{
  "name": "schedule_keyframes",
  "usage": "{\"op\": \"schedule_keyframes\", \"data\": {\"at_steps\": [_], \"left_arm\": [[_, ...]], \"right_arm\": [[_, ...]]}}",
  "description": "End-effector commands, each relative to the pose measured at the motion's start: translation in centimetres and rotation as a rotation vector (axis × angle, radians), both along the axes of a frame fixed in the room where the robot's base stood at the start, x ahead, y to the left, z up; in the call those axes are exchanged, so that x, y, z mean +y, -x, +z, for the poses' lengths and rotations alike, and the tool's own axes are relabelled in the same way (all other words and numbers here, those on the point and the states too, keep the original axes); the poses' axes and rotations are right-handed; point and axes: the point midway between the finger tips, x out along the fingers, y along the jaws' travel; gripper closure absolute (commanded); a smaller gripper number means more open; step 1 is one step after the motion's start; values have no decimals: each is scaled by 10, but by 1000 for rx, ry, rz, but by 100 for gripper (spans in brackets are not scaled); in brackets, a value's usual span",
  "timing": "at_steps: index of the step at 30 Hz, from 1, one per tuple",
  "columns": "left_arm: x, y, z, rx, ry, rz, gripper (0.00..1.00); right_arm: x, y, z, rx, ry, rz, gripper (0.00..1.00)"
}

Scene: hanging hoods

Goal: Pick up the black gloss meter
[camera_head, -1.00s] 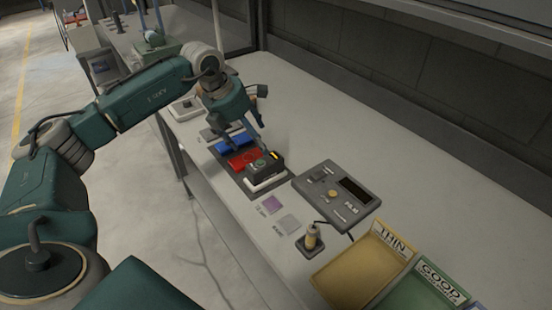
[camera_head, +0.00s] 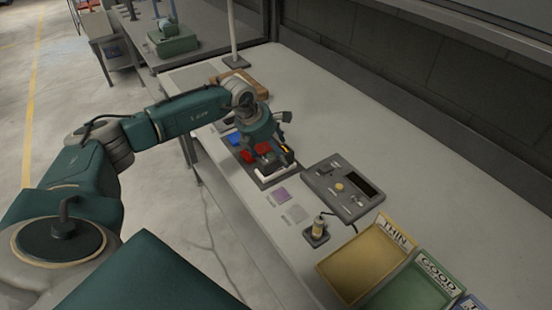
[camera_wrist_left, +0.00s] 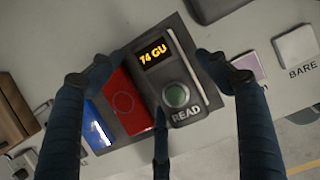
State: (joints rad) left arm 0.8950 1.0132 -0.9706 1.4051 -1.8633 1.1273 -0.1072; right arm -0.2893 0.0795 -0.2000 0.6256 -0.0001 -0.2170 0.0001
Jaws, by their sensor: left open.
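The black gloss meter (camera_wrist_left: 143,88) shows in the left wrist view with a lit display reading "74 GU" and a round green button marked READ. It lies on a dark tray, beside a red panel (camera_wrist_left: 124,103) and a blue panel (camera_wrist_left: 96,126). In the head view the meter (camera_head: 278,163) is partly hidden by my left gripper (camera_head: 265,150). In the left wrist view the left gripper (camera_wrist_left: 155,68) is open, with fingers spread on both sides of the meter and a third finger at its near edge. I cannot tell whether they touch it. My right gripper is not in view.
A grey console (camera_head: 343,188) with a dark screen stands to the right of the tray. A small probe stand (camera_head: 317,230), a yellow THIN bin (camera_head: 365,262) and a green GOOD bin (camera_head: 415,285) stand nearer.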

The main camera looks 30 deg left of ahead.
Motion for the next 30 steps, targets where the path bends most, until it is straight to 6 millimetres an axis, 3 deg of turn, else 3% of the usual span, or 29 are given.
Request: {"op": "schedule_keyframes", "data": {"at_steps": [3, 14, 23, 30], "left_arm": [[0, 0, 0, 1, 0, 0, 24], [0, -1, 2, -3, 1, 0, 96], [0, -1, 4, -3, 0, 0, 96], [1, -2, 30, -8, 0, 0, 96]], "right_arm": [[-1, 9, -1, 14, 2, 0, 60], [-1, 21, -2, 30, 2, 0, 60], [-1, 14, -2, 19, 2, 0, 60], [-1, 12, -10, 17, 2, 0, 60]]}}
